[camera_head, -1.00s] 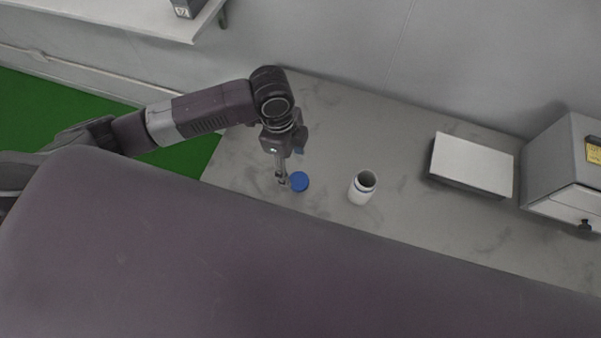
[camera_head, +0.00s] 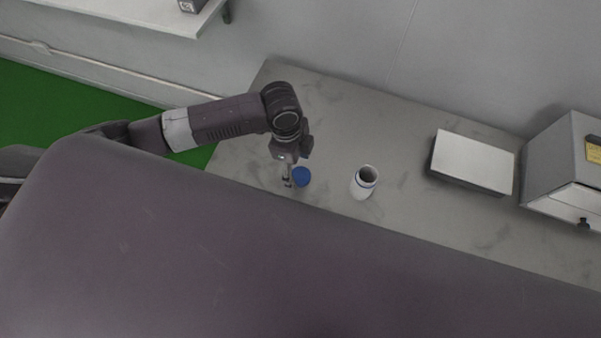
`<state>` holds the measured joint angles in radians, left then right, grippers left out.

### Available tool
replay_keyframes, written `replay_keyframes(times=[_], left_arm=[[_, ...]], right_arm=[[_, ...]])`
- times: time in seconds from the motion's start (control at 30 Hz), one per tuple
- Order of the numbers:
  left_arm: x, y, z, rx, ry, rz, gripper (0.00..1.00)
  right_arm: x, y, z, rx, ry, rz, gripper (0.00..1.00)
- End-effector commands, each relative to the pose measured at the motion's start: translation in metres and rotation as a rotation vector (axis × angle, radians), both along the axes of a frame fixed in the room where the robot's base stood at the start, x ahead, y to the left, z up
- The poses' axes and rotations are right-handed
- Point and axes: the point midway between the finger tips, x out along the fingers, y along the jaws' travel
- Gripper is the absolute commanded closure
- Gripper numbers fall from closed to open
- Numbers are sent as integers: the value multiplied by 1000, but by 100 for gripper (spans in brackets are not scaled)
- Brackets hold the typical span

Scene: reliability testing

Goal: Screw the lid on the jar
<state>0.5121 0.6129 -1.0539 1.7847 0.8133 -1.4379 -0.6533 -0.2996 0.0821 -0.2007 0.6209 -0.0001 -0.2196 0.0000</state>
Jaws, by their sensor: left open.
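My left gripper (camera_head: 288,181) points down at the lid's left side and is open. Whether a finger touches the lid cannot be made out at this size. My right gripper is not in view.
The grey table (camera_head: 400,135) is clear around the jar. A flat box with a white top (camera_head: 473,161) and a grey cabinet (camera_head: 565,165) stand to the right. My own large body part covers the front. A wall shelf (camera_head: 150,15) is at top left.

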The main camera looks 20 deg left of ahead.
Motion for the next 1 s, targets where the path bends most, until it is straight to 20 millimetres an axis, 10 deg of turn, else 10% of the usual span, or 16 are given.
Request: replay_keyframes(times=[0.63,1.0], left_arm=[[0,-5,-32,0,-1,-1,40],[0,-5,-32,0,-1,-1,73]], right_arm=[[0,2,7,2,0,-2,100],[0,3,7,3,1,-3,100]])
